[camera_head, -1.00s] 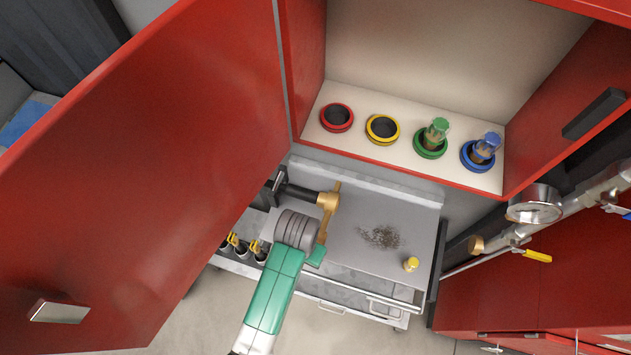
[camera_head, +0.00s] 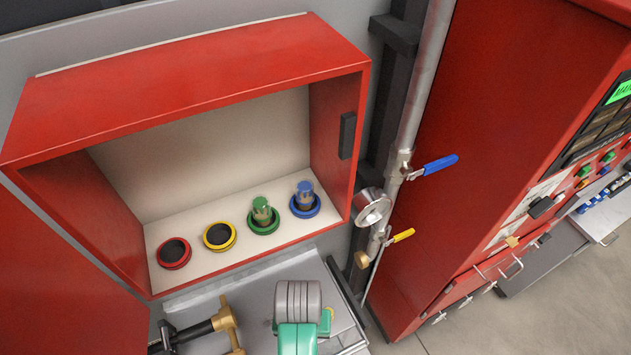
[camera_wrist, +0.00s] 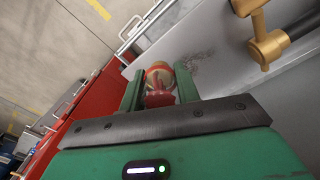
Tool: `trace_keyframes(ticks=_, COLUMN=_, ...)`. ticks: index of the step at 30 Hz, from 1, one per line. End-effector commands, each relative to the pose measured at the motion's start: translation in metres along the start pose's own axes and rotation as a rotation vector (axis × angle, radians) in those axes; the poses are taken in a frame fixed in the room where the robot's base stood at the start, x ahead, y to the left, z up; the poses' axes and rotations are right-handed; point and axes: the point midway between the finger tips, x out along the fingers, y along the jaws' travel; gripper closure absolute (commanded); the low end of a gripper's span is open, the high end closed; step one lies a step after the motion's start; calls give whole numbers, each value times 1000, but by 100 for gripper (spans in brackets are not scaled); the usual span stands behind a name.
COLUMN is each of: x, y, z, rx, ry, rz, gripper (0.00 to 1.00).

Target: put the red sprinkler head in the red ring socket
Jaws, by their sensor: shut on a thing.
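The red ring socket (camera_head: 174,253) is at the left end of the row on the pale shelf inside the red cabinet. Its dark opening is empty. In the wrist view my gripper (camera_wrist: 158,75) is shut on the red sprinkler head (camera_wrist: 159,97), which has a red base and a glassy, brownish bulb between the two green fingers. In the head view my green and grey arm end is at the bottom, over the grey work surface, below and to the right of the red socket.
The yellow ring socket (camera_head: 220,236) is empty. The green socket (camera_head: 264,222) and blue socket (camera_head: 305,205) hold matching heads. The cabinet's front shelf edge and side walls bound the opening. A brass fitting (camera_head: 227,322) stands left of my arm. A gauge (camera_head: 372,208) and pipe are right.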

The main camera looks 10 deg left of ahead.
Motion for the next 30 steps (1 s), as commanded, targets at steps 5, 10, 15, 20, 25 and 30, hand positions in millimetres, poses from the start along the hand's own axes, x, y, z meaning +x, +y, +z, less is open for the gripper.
trace_keyframes(ticks=5, x=-34, y=56, z=-17, rx=100, ry=0, rz=-3, gripper=92)
trace_keyframes(ticks=10, x=-41, y=71, z=-19, rx=125, ry=-2, rz=-4, gripper=92)
trace_keyframes(ticks=15, x=-40, y=70, z=-19, rx=124, ry=-2, rz=-4, gripper=92)
trace_keyframes(ticks=20, x=-40, y=70, z=-19, rx=124, ry=-2, rz=-4, gripper=92)
trace_keyframes(ticks=25, x=-40, y=70, z=-19, rx=124, ry=-2, rz=-4, gripper=92)
trace_keyframes(ticks=30, x=-40, y=70, z=-19, rx=124, ry=-2, rz=-4, gripper=92)
